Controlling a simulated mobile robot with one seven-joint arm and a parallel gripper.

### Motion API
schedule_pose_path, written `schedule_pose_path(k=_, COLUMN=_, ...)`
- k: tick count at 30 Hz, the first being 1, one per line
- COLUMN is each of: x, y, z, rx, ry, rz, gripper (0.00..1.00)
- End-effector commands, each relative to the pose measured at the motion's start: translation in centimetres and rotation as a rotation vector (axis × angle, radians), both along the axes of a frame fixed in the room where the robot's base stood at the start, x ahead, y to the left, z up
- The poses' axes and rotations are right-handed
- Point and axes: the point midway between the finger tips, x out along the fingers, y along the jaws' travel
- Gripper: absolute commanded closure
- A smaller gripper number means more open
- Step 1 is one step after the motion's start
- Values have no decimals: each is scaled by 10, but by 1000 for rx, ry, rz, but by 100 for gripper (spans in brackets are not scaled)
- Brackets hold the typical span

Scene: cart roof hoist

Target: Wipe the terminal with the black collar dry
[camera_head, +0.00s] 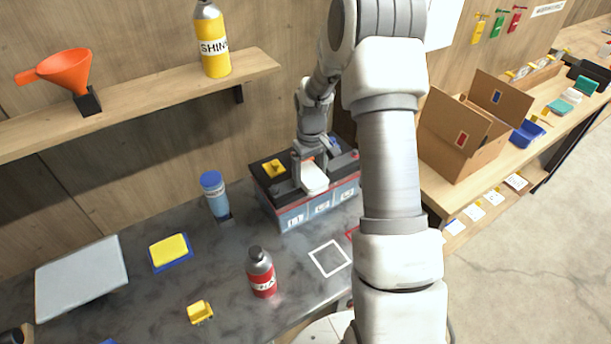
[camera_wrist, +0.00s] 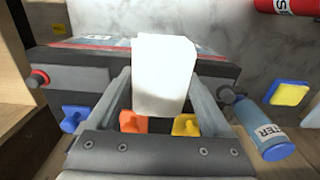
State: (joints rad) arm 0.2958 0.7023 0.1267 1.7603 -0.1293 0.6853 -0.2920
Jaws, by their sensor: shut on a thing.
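A battery (camera_head: 290,215) with a dark top and numbered cells stands on the bench against the back wall; it also shows in the wrist view (camera_wrist: 75,72). My gripper (camera_wrist: 160,95) is shut on a folded white cloth (camera_wrist: 163,75), just over the battery's top; the cloth (camera_head: 314,178) also shows in the head view. I cannot tell whether the cloth touches the battery. In the wrist view, a terminal with a red collar (camera_wrist: 38,78) is at the left end. A round grey post (camera_wrist: 226,93) is at the right, partly behind the finger; its collar colour is unclear.
Blue (camera_wrist: 74,118), orange (camera_wrist: 133,121) and yellow (camera_wrist: 187,124) caps sit on the battery close to my fingers. A blue-capped bottle (camera_head: 216,197) stands left of the battery. A red bottle (camera_head: 262,273) and a yellow sponge (camera_head: 170,250) are on the bench. A shelf (camera_head: 140,104) hangs above.

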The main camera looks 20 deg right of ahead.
Motion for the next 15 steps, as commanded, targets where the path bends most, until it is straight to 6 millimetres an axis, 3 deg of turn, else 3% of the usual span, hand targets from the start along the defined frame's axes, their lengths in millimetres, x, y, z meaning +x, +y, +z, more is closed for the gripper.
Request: schedule_pose_path(k=15, x=1, y=-4, z=7, rx=0, ry=0, rz=0, gripper=71)
